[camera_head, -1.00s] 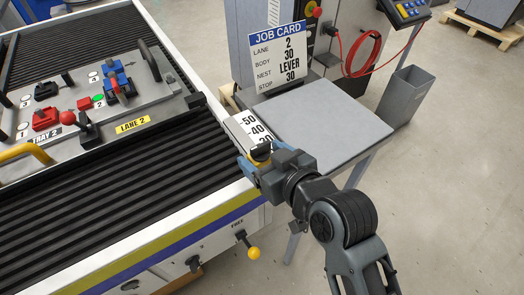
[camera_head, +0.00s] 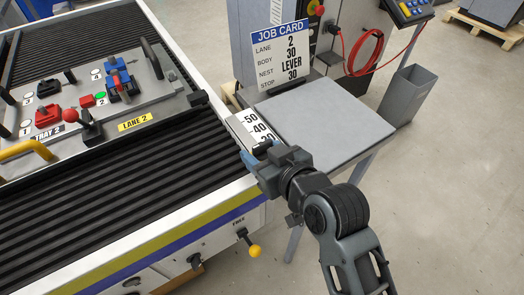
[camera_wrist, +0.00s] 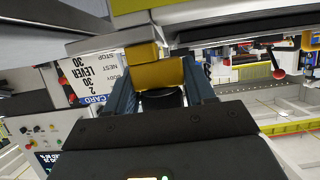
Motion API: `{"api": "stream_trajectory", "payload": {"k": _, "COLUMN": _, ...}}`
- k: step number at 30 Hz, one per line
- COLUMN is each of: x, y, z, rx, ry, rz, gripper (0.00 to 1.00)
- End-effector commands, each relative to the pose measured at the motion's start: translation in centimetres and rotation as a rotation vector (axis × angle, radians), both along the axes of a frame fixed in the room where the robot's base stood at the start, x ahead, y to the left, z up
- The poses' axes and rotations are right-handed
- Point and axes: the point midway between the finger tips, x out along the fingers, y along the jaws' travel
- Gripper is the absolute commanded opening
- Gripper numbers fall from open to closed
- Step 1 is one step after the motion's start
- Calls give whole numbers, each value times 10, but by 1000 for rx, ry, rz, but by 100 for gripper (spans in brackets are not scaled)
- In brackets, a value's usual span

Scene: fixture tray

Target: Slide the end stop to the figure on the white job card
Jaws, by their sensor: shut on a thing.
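The yellow end stop (camera_wrist: 157,75) is between the two blue-grey fingers of my gripper (camera_wrist: 160,80) in the wrist view, and my gripper is shut on it. In the head view my gripper (camera_head: 259,160) is at the near end of the white scale strip (camera_head: 250,126), by the lane's right edge. The strip shows 50, 40 and a partly covered 30. A dark piece (camera_head: 262,147) lies across the strip beside the 30; its exact reading cannot be told. The white job card (camera_head: 280,57) reads lane 2, body 30, nest lever, stop 30.
A grey side table (camera_head: 320,120) stands right of the strip. A tray (camera_head: 165,97) with red and blue parts lies on the black ribbed bed (camera_head: 120,215) at left. A yellow-knobbed lever (camera_head: 254,251) sticks out below the bed's edge. A grey bin (camera_head: 408,97) stands at the right.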

Motion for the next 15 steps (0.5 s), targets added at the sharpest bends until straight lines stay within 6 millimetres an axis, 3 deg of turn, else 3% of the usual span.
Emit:
{"api": "stream_trajectory", "payload": {"k": 7, "x": 0, "y": 0, "z": 0, "rx": 0, "ry": 0, "rz": 0, "gripper": 0}}
{"api": "stream_trajectory", "payload": {"k": 15, "x": 15, "y": 10, "z": 0, "rx": 0, "ry": -1, "rz": 1, "gripper": 0}}
